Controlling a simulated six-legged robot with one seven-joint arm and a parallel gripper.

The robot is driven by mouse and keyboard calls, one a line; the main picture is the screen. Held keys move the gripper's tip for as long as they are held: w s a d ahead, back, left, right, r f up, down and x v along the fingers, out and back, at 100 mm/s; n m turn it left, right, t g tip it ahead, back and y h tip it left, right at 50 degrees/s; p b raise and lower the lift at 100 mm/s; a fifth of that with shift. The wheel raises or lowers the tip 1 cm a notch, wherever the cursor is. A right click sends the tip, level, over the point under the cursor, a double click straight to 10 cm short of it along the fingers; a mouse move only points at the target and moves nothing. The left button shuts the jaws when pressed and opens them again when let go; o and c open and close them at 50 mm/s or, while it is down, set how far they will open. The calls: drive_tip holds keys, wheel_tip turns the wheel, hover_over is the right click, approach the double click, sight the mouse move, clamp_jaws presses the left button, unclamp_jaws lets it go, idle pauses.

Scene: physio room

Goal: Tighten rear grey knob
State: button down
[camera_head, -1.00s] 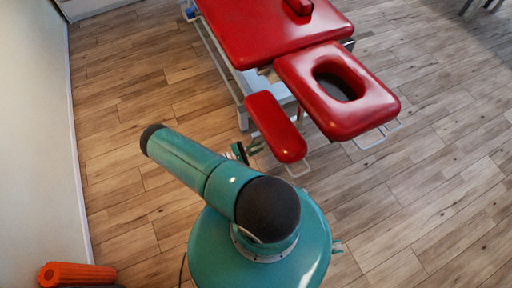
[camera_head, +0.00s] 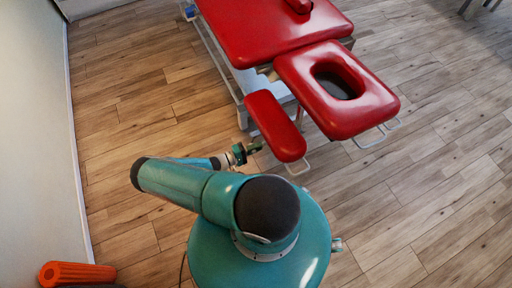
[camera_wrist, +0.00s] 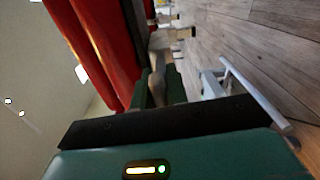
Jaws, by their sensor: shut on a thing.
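My gripper (camera_head: 250,149) is at the left side of the small red arm pad (camera_head: 274,126) of the treatment table, low beside it. In the wrist view my gripper (camera_wrist: 158,90) has its two dark green fingers closed around a small grey piece, seemingly the grey knob (camera_wrist: 157,82). The fingers and the pad's underside hide much of it. The knob cannot be made out in the head view. The red pad (camera_wrist: 103,43) fills the upper left of the wrist view, close to the fingers.
The red face pad (camera_head: 370,105) with its oval hole stands right of the arm pad. A metal loop (camera_wrist: 255,92) lies right of my fingers in the wrist view. An orange roller (camera_head: 77,273) lies by the left wall. The wooden floor is clear left of the table.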

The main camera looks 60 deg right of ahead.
drive_tip(key=shift+w+m, duration=0.1)
drive_tip(key=shift+m, duration=0.3)
drive_tip(key=c, duration=1.4)
unclamp_jaws()
drive_tip(key=shift+a, duration=0.1)
drive_tip(key=v, duration=1.3)
drive_tip(key=shift+a, duration=0.25)
drive_tip(key=shift+w, duration=0.1)
